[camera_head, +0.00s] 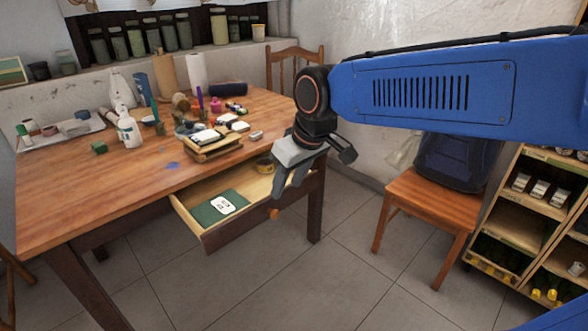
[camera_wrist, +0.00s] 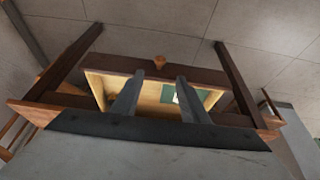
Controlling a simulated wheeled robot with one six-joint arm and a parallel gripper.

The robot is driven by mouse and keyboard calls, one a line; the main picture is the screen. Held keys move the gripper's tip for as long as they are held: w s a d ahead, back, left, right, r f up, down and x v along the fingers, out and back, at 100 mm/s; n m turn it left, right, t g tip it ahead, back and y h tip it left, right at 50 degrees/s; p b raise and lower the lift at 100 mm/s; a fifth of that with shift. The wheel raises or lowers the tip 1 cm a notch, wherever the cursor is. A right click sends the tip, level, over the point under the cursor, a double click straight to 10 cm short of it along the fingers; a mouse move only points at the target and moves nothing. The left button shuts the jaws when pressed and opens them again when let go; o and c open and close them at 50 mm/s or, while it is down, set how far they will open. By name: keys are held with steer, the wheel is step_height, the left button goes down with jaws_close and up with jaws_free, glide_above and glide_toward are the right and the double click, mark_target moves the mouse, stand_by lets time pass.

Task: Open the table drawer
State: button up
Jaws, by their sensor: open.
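The wooden table (camera_head: 75,193) stands at the left in the head view. Its drawer (camera_head: 225,232) is pulled out, and the inside shows. In it lie a green sheet with a white card (camera_head: 223,204) and a yellowish roll (camera_head: 265,166). The drawer's round wooden knob (camera_head: 273,213) is on the front panel; it also shows in the wrist view (camera_wrist: 159,61). My gripper (camera_head: 287,195) is open and empty, by the drawer's right end. In the wrist view my two fingers (camera_wrist: 157,82) appear apart over the drawer, with the knob beyond their tips and not between them.
The tabletop holds bottles, tubes and a small stack of wooden boxes (camera_head: 208,146). A chair (camera_head: 430,205) with a dark backpack (camera_head: 457,160) stands to the right, and a shelf (camera_head: 527,225) beyond it. The tiled floor (camera_head: 340,270) in front of the drawer is clear.

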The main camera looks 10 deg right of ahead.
steer(key=v, duration=0.4)
steer(key=shift+s+r, duration=0.1)
steer(key=shift+r, duration=0.3)
steer(key=shift+d, duration=0.1)
steer(key=s+d+f+m+h, duration=0.1)
steer(key=s+d+f+m, duration=0.2)
steer(key=s+d+f, duration=0.3)
steer(key=s+d+f+m+t+h, duration=0.1)
steer(key=s+d+f+m, duration=0.2)
steer(key=s+d+f, duration=0.3)
steer(key=s+d, duration=0.3)
steer(key=d, duration=0.4)
steer(key=shift+d+m+h, duration=0.15)
steer(key=shift+m+h, duration=0.15)
steer(key=shift+m, duration=0.1)
